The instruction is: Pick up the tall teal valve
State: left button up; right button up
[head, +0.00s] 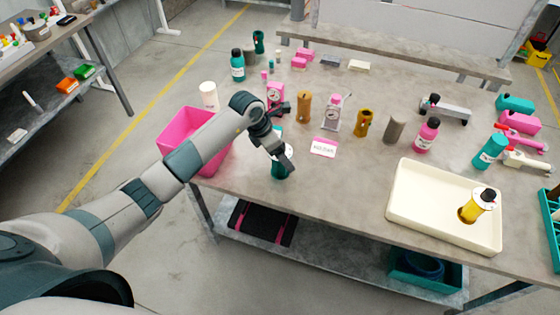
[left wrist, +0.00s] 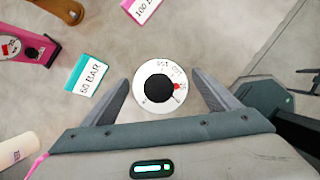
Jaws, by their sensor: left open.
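The teal valve (head: 280,172) stands on the table near its front edge, partly hidden by my left gripper in the head view. In the left wrist view its top shows as a white round dial with a black knob (left wrist: 158,88) and a small red mark. My left gripper (head: 280,152) is above and around the valve's top. In the left wrist view its fingers (left wrist: 159,84) are spread, one on each side of the dial, with a gap visible to the right. I cannot tell how low the fingers reach along the body. My right gripper is out of view.
A pink bin (head: 175,128) is left of the valve. A pink label card (head: 323,147) lies to the right. A 50 BAR card (left wrist: 88,75) lies beside the valve. A cream tray (head: 410,205) holding a yellow valve (head: 468,213) is at the right. Pink gauges and brown cylinders stand behind.

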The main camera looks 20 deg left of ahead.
pick_arm(q)
jog(key=c, duration=1.4)
jog(key=shift+r, duration=0.15)
jog(key=shift+c, duration=0.2)
jog(key=shift+w+r+b, duration=0.1)
jog(key=shift+r+b, duration=0.45)
jog(key=shift+r, duration=0.05)
notch_tip(320, 180, up, 2)
jog(key=shift+r+b, duration=0.1)
jog(key=shift+b, duration=0.7)
jog(key=s+d+r+b, duration=0.2)
jog(key=d+r+b, duration=0.2)
jog(key=d+r, duration=0.3)
jog(key=shift+d+r+b, duration=0.2)
jog(key=shift+d+b, duration=0.2)
jog(key=shift+d, duration=1.85)
jog(key=shift+s, duration=0.1)
